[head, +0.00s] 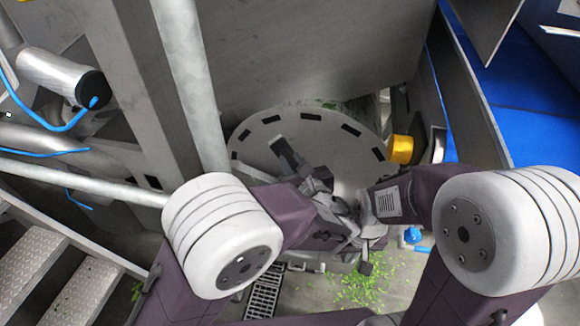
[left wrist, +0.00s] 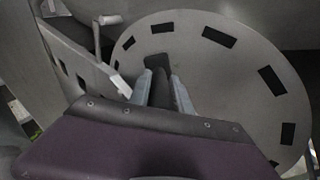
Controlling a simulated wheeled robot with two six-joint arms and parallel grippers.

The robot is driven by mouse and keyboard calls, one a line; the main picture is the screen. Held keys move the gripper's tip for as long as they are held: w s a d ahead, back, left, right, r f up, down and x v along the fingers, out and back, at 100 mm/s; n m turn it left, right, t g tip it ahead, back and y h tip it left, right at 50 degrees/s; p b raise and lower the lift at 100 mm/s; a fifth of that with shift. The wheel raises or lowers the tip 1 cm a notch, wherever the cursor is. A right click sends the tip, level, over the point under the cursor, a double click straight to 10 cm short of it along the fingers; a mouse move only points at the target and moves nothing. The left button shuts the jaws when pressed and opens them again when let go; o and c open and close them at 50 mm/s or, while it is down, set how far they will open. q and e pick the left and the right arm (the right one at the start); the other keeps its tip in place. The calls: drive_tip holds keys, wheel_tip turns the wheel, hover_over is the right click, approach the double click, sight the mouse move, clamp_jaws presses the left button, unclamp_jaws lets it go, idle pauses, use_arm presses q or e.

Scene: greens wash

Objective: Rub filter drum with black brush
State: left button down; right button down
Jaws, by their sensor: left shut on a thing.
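The filter drum (head: 340,150) is a large grey disc with dark slots around its rim, in the middle of the head view. It also fills much of the left wrist view (left wrist: 215,75). My left gripper (head: 302,172) is shut on the black brush (head: 284,152), in front of the drum face. In the left wrist view the brush (left wrist: 158,63) sits between the two grey fingers and overlaps the drum; I cannot tell whether it touches. My right gripper (head: 350,225) is near the drum's lower edge, overlapped with the left wrist, and its fingers are unclear.
A pale vertical pole (head: 185,80) and grey panels stand left of the drum. Metal steps (head: 45,265) are at lower left. A yellow part (head: 400,149) is right of the drum. Green scraps (head: 362,288) lie on the floor beside a drain grate (head: 264,292).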

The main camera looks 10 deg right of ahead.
use_arm(q)
drive_tip(key=shift+w+d, duration=0.15)
drive_tip(key=shift+w, duration=0.25)
idle(0.5)
